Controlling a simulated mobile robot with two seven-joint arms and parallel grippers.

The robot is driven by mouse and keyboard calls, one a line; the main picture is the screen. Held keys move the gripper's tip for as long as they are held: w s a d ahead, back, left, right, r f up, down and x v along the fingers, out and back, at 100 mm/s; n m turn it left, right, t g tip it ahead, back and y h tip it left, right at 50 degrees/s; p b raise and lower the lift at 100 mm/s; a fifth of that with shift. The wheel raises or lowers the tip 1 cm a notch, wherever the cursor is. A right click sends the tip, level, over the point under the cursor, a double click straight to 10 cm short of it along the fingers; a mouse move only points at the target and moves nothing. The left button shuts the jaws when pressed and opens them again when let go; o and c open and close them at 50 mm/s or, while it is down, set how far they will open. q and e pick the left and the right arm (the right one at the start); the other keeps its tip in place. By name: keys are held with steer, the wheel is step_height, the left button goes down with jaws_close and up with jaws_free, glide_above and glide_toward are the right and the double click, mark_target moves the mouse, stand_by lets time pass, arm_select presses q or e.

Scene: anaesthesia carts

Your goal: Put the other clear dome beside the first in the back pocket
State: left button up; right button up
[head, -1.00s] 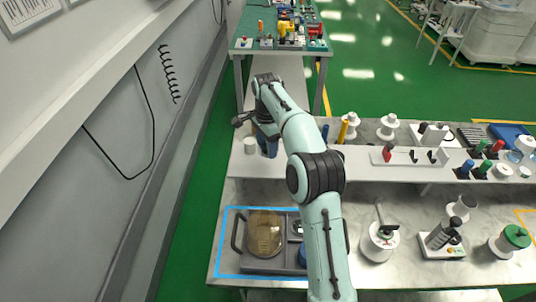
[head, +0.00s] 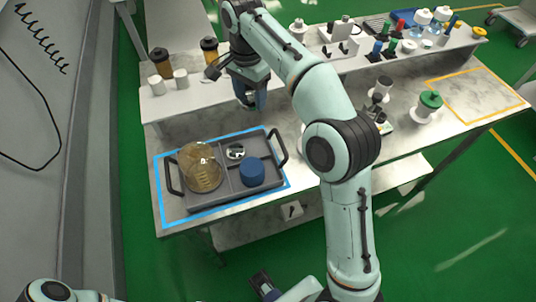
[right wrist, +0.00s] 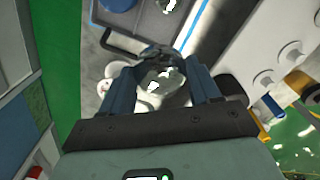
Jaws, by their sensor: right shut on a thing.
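The grey tray (head: 225,202) lies inside a blue outline on the bench. A small shiny clear dome (head: 235,151) sits in its back pocket. A larger amber-tinted clear dome (head: 200,170) fills the left compartment, and a blue cylinder (head: 252,172) stands in the front right one. My right gripper (head: 250,104) is above the bench behind the tray. In the right wrist view its blue fingers are shut on another clear dome (right wrist: 160,86); the head view mostly hides that dome. What seems to be my left gripper (head: 264,284) is low at the bottom edge, its jaws unclear.
A raised white shelf (head: 190,97) runs behind the tray, with brown-and-black jars (head: 161,62) and white cups (head: 181,78) at its left. A green-capped container (head: 428,103) stands on the bench to the right. The bench between it and the tray is partly hidden by my right arm.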

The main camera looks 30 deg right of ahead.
steer(key=shift+s+f, duration=0.15)
steer(key=shift+s, duration=0.1)
steer(key=b, duration=0.5)
glide_above(256, 148)
step_height(256, 148, down, 15)
steer(key=shift+a+r, duration=0.1)
steer(key=shift+r, duration=0.05)
arm_select(q)
step_height(256, 148, down, 6)
steer(key=s, duration=0.1)
steer(key=shift+s, duration=0.4)
arm_select(e)
steer(key=shift+f, duration=2.5)
arm_select(q)
steer(key=shift+d, duration=0.1)
arm_select(e)
steer(key=shift+f+b, duration=0.15)
steer(key=shift+b, duration=0.15)
steer(key=o, duration=0.8)
arm_select(q)
steer(key=r+p, duration=0.2)
steer(key=shift+w+r+p, duration=0.35)
steer(key=shift+p, duration=0.05)
arm_select(e)
step_height(256, 148, up, 12)
steer(key=shift+r, duration=0.2)
